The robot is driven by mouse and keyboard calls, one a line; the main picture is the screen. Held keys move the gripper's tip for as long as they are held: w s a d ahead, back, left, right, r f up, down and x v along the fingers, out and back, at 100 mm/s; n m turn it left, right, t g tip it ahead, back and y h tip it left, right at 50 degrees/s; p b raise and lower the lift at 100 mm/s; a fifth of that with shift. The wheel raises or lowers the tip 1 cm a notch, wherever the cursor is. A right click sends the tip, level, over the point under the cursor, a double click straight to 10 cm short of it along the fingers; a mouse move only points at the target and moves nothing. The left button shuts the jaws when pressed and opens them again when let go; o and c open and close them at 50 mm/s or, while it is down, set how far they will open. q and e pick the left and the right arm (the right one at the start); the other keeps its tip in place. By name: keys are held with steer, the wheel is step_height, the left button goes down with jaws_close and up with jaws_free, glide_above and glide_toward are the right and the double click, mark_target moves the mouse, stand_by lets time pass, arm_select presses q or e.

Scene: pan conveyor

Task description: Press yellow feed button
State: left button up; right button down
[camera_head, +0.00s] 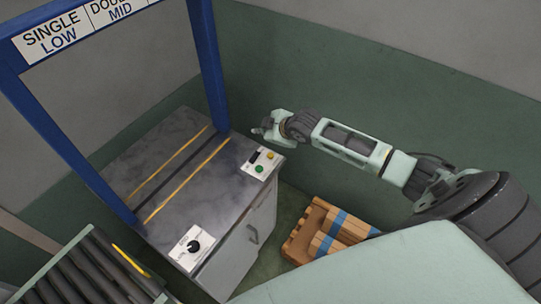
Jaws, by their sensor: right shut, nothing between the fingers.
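The yellow button (270,155) sits on a small white control panel (263,162) at the right edge of the machine's grey top. A green button (259,168) is just below it on the same panel. My right gripper (262,129) is shut and empty. In the picture it is just above the panel, with a visible gap between it and the yellow button; its exact height over the machine is hard to tell. My left gripper is not in view.
The blue frame (209,65) with a sign rises over the machine top (170,160). A black knob (193,246) is on a front panel. A roller conveyor (85,275) lies at lower left. Strapped wooden blocks (330,232) lie on the floor at right.

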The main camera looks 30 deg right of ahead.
steer(key=b, duration=0.6)
glide_above(270, 156)
steer(key=a, duration=0.2)
steer(key=f, duration=0.6)
steer(key=shift+w+d, duration=0.25)
steer(key=shift+w, duration=0.1)
steer(key=shift+f, duration=0.85)
steer(key=shift+f, duration=0.4)
steer(key=shift+f+b, duration=0.4)
steer(key=shift+f, duration=0.15)
steer(key=shift+r+p, duration=0.95)
steer(key=shift+p, duration=0.15)
